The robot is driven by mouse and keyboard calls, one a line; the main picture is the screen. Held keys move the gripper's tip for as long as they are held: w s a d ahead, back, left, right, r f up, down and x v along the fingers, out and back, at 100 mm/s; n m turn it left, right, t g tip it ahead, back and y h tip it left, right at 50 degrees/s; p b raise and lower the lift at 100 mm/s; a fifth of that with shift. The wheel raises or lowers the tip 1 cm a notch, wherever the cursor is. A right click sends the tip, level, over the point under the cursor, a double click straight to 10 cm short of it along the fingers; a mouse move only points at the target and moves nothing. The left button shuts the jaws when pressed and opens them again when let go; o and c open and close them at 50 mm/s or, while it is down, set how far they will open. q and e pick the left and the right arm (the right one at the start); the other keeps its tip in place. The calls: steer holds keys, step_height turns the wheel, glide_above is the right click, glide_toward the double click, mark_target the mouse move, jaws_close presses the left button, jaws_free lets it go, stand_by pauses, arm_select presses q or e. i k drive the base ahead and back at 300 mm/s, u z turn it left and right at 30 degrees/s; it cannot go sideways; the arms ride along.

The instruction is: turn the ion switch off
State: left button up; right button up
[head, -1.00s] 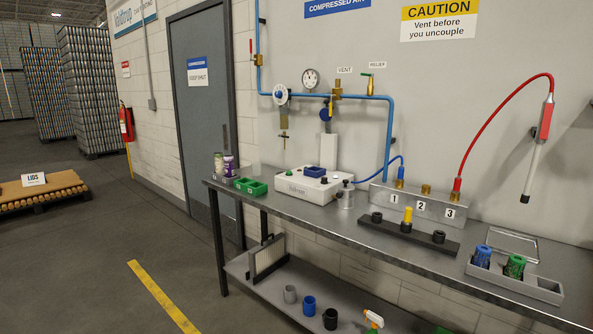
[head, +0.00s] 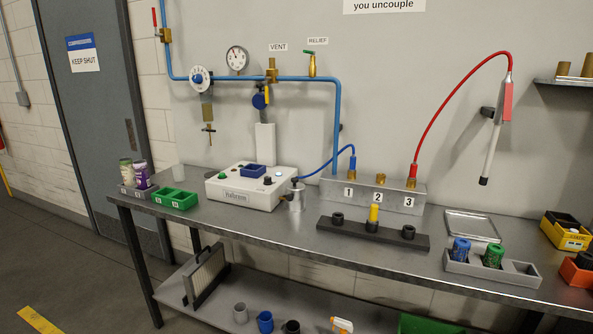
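I cannot pick out a switch labelled ion. A white-topped machine (head: 250,186) stands on the bench with small knobs or buttons and a blue block on top; its lettering is too small to read surely. A red-and-white wand (head: 497,120) hangs on the wall on a red hose. Neither of my grippers is in view.
Blue piping (head: 300,78) runs along the wall. Floor at lower left is open.

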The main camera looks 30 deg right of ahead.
mark_target(268, 179)
steer(key=z, duration=0.8)
steer(key=i, duration=0.75)
steer(key=z, duration=0.85)
